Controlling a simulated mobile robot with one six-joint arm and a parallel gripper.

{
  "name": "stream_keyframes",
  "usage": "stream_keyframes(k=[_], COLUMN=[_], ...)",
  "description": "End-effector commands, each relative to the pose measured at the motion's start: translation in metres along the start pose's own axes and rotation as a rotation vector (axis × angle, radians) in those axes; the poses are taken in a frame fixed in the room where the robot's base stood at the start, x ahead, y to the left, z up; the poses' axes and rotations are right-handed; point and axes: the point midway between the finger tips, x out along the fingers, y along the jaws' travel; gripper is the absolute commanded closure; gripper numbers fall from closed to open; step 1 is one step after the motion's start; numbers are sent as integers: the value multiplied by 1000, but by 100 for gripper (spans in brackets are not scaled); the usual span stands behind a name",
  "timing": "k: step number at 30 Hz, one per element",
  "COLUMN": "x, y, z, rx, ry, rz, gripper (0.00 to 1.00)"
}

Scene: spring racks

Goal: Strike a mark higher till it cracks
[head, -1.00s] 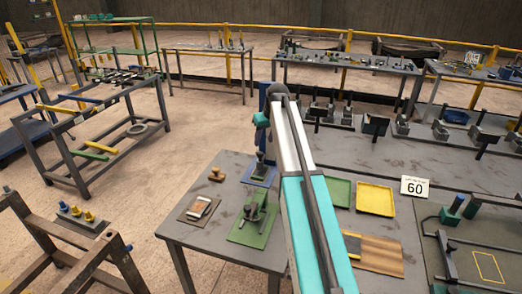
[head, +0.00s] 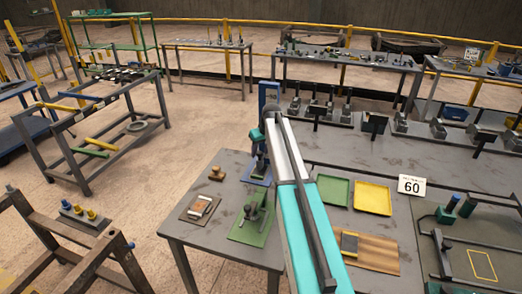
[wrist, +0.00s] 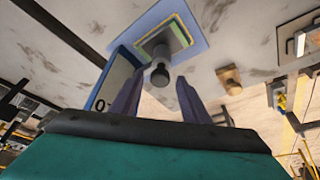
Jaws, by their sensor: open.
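A blue upright board (head: 269,95) with a number near its top stands at the back of the grey table. Its foot is a blue plate (head: 256,172). In the wrist view that blue plate (wrist: 193,12) carries a stacked pad (wrist: 172,38) and a dark round knob on a post (wrist: 160,75). My gripper (wrist: 157,92) is open, its two dark fingers on either side of the knob in the picture. I cannot tell whether they touch it. The board (wrist: 113,82) shows left of the fingers. A card marked 60 (head: 412,186) stands to the right.
A green plate with a press-like fixture (head: 250,224), a board with a pale block (head: 199,208) and a wooden stamp (head: 216,173) lie close by. Green (head: 333,188) and yellow (head: 373,194) trays lie right of my arm.

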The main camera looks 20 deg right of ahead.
Motion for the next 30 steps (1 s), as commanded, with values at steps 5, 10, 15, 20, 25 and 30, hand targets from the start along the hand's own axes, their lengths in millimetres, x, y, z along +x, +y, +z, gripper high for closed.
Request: stream_keyframes(k=[5,10,15,20,25,30], x=[0,0,0,0,-6,-22], y=[0,-1,-1,2,0,0], z=[0,0,0,0,-3,-10], rx=[0,-1,-1,-1,-2,-2], ry=[0,0,0,0,1,3], rz=[0,0,0,1,2,2], gripper=[58,73,100,100,100,100])
